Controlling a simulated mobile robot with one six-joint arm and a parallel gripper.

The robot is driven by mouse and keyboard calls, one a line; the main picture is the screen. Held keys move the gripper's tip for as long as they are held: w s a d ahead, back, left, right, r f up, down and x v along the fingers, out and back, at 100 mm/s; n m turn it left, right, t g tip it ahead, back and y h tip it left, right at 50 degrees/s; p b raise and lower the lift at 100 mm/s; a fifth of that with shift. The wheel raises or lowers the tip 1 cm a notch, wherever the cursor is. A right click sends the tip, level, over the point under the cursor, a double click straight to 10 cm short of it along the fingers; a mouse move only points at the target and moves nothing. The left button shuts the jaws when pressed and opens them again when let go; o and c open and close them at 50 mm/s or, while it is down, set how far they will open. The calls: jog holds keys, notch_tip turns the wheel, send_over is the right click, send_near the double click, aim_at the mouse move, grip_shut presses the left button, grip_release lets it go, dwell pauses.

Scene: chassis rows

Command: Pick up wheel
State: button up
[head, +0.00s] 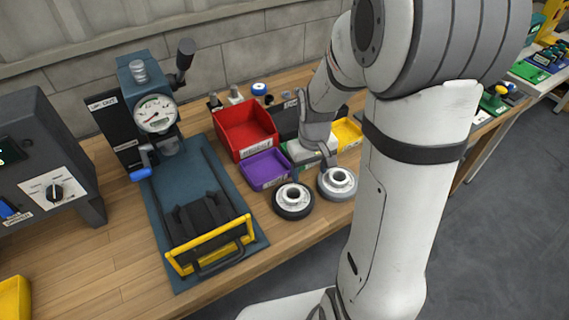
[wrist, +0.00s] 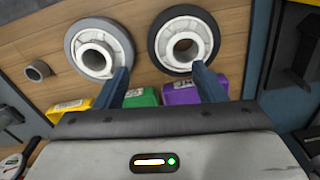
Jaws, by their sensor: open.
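Two wheels with white hubs lie flat side by side on the wooden bench. The black-tyred wheel (head: 293,211) is on the left in the head view and on the right in the wrist view (wrist: 203,41). The grey-tyred wheel (head: 350,190) is on the right in the head view and on the left in the wrist view (wrist: 80,50). My gripper (wrist: 160,69) is open and empty. In the wrist view its fingertips overlap the lower edges of both wheels; contact cannot be told. In the head view my gripper (head: 327,160) is just behind the grey-tyred wheel.
A red bin (head: 246,128), a purple bin (head: 265,170) and a yellow bin (head: 347,133) stand behind the wheels. A green bin (wrist: 142,97) shows between purple and yellow. A press (head: 190,190) with a gauge and yellow guard stands left. Bare bench lies in front of the wheels.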

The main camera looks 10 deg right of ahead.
aim_at(306, 192)
jog(key=shift+w+d+f, duration=0.15)
jog(key=shift+w+f, duration=0.1)
jog(key=shift+f, duration=0.25)
jog(key=shift+w+d+f, duration=0.1)
jog(key=shift+w+f, duration=0.15)
jog(key=shift+f, duration=0.65)
jog(key=shift+w+a+f+p, duration=0.15)
jog(key=shift+f+p, duration=0.1)
jog(key=shift+f, duration=1.6)
jog(key=shift+a+f+p, duration=0.1)
jog(key=shift+f+p, duration=0.15)
jog(key=shift+f, duration=1.55)
jog(key=c, duration=1.3)
